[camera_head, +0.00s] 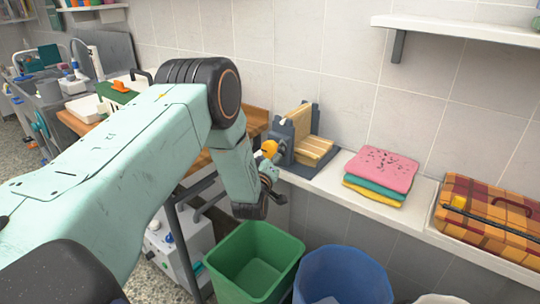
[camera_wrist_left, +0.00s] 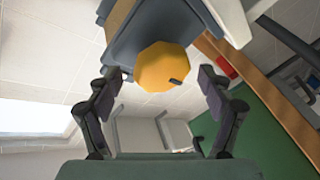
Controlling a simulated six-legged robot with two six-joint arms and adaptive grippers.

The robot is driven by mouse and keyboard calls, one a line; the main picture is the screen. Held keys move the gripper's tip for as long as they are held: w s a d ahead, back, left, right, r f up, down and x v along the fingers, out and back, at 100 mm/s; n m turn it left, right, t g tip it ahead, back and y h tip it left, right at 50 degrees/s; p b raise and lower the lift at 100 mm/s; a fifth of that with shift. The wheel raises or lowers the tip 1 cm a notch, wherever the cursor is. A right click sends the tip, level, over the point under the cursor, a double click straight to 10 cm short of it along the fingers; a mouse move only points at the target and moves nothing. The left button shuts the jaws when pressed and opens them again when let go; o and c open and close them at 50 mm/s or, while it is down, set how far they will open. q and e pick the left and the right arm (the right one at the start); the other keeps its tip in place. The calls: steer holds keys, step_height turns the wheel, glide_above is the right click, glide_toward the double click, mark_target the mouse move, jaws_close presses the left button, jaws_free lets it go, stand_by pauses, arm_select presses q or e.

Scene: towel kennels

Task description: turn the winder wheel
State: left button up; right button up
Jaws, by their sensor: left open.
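The winder wheel (camera_head: 269,148) is a small yellow-orange knob on the left side of the winder (camera_head: 283,137), a grey-blue frame with pale yellow slats or cloth. In the left wrist view the wheel (camera_wrist_left: 163,64) is a faceted yellow disc with a small dark mark near its lower right edge. My left gripper (camera_head: 274,180) is just below and in front of the wheel. In the wrist view its two dark fingers are spread wide, one on each side of the wheel, with gaps to it; nothing is held. My right gripper is not in view.
Folded pink, green and yellow towels (camera_head: 380,172) lie on the white ledge right of the winder. A plaid box (camera_head: 490,222) stands further right. A green bin (camera_head: 255,262) and a blue bin (camera_head: 343,276) stand below. A wooden-topped cart (camera_head: 258,120) is behind my arm.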

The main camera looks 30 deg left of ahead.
arm_select(q)
steer(key=shift+a, duration=0.2)
steer(key=shift+c, duration=0.5)
steer(key=shift+d, duration=0.15)
steer(key=c, duration=1)
steer(key=shift+c, duration=0.2)
